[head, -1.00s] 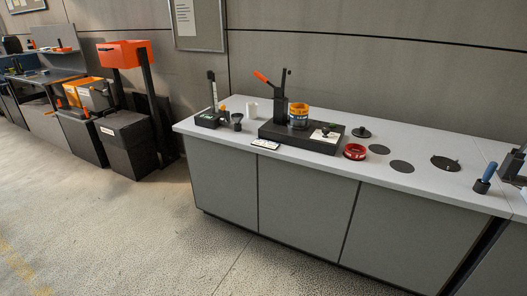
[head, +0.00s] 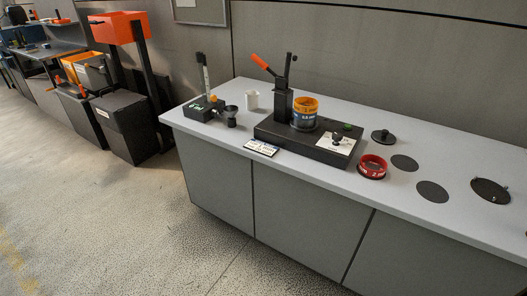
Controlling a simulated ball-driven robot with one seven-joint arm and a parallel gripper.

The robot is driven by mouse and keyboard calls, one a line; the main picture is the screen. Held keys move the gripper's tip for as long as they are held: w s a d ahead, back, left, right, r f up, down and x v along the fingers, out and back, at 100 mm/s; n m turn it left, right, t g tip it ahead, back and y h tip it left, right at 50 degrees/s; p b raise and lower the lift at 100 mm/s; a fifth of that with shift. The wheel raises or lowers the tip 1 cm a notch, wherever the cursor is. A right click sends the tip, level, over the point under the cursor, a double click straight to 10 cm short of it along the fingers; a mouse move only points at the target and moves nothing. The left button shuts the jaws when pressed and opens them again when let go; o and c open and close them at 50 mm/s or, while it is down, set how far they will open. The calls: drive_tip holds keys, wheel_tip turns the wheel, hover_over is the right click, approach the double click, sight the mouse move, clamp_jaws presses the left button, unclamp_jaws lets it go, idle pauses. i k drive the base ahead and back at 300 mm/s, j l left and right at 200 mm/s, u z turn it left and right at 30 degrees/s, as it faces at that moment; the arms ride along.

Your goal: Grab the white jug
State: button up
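My gripper is not in the head view.
A black press (head: 303,138) with an orange lever holds an orange and blue container (head: 304,114). A black device (head: 203,110) stands at the counter's left end. A red ring (head: 372,167) and dark discs (head: 432,191) lie to the right. The floor (head: 130,220) in front is clear.

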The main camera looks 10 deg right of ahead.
sight(251, 97)
drive_tip(key=i+j+z, duration=0.1)
drive_tip(key=z, duration=0.3)
drive_tip(key=i+j+z, duration=0.1)
drive_tip(key=j+z, duration=0.15)
drive_tip(key=z, duration=0.15)
drive_tip(key=i+j+z, duration=0.15)
drive_tip(key=j, duration=0.25)
drive_tip(key=i+j+z, duration=0.1)
drive_tip(key=j, duration=0.35)
drive_tip(key=i+j+z, duration=0.15)
drive_tip(key=j, duration=0.25)
drive_tip(key=j+z, duration=0.15)
drive_tip(key=j, duration=0.3)
